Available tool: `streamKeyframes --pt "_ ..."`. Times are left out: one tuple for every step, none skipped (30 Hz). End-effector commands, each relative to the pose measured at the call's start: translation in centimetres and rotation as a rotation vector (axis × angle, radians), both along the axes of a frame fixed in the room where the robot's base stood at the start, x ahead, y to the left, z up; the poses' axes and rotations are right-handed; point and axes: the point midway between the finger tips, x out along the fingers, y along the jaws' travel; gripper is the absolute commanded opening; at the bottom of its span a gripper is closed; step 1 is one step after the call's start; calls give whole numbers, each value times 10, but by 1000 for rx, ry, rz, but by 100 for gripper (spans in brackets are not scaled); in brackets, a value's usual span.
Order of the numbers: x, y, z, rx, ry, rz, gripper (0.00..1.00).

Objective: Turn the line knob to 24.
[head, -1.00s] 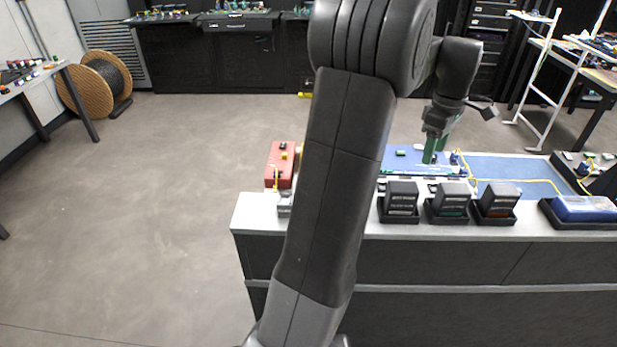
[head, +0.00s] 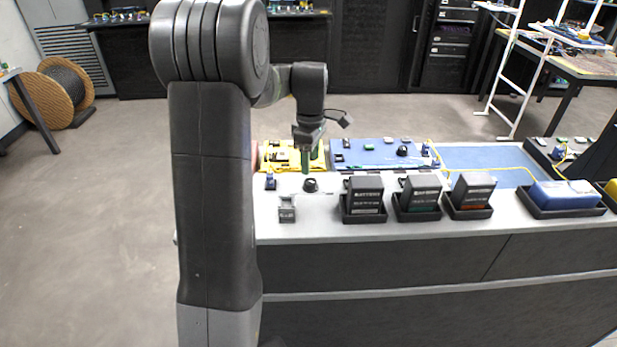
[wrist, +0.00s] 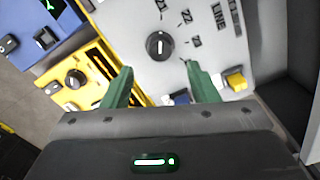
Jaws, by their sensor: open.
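The line knob (wrist: 159,45) is a round black dial with a pale pointer mark, on a light grey panel (wrist: 219,60) beside the word LINE. Several numbers are printed around it; 21 and 22 seem readable, but the exact setting is too small to tell. In the head view the knob (head: 310,185) sits on the bench top. My gripper (wrist: 158,67) has green fingers spread apart and empty; the knob shows between and just beyond the fingertips. In the head view my gripper (head: 306,168) hangs pointing down just above and behind the knob.
A yellow unit (wrist: 67,95) with another knob and a blue panel (head: 378,153) lie beside the grey panel. Yellow and blue switches (wrist: 235,81) sit near my right finger. Several black devices in trays, such as one (head: 366,195), stand to the right.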

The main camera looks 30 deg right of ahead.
Motion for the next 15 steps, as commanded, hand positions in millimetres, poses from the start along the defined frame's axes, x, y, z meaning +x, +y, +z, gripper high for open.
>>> streamKeyframes --pt "-1 1 -12 3 3 0 54" --pt "-1 1 -18 3 4 0 54" --pt "0 0 -26 2 3 0 54" --pt "0 0 -31 3 3 0 54" --pt "-1 0 -36 2 3 0 54" --pt "-1 1 -43 3 3 0 54" --pt "0 0 -47 2 3 0 54" --pt "0 0 -51 1 2 0 54" --pt "0 0 -55 1 2 0 54" --pt "0 0 -58 1 1 0 54" --pt "0 0 -61 1 1 0 54" --pt "0 0 -63 1 1 0 54" --pt "0 0 -65 1 1 0 54" --pt "0 0 -66 1 1 0 54" --pt "0 0 -67 0 0 0 54"
